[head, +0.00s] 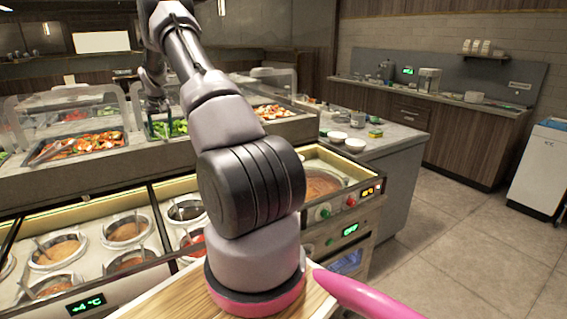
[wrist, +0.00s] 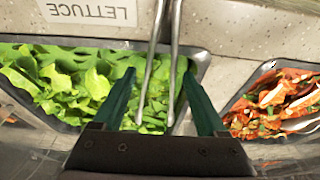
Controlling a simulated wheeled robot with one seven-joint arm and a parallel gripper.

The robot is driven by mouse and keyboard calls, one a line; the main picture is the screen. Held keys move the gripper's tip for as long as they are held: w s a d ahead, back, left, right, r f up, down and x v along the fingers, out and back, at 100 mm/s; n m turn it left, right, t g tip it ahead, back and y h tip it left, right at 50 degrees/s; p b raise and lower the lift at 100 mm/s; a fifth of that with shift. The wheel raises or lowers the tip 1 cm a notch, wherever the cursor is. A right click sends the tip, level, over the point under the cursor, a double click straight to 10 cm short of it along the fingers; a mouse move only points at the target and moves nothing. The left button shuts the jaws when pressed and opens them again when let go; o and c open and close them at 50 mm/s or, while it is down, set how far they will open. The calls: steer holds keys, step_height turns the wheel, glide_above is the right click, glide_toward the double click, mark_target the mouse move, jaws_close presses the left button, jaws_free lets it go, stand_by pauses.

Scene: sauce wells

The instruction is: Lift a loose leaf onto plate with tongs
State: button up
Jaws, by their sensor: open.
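Green lettuce leaves (wrist: 70,80) fill a dark-rimmed tray in the wrist view, under an upside-down "LETTUCE" label (wrist: 90,10). Metal tongs (wrist: 175,50) run down from the top edge, with their lower ends over the leaves. My gripper (wrist: 158,75) is open, with one green finger on each side of the tongs; I cannot tell whether either touches them. In the head view, the lettuce (head: 178,129) shows on the buffet near the end of my arm, and the gripper is hard to make out. No single loose leaf stands out, and I cannot identify a plate.
A tray of reddish food (wrist: 275,98) lies right of the lettuce. In the head view, another food tray with tongs (head: 85,146) is left of it. Sauce wells (head: 60,250) line the nearer counter, below clear guards. White bowls (head: 355,145) stand on the right counter.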

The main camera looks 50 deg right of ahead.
steer(key=shift+w+f, duration=0.15)
steer(key=shift+f, duration=0.25)
steer(key=c, duration=0.7)
steer(key=shift+r, duration=0.1)
step_height(320, 180, up, 12)
stand_by(0.6)
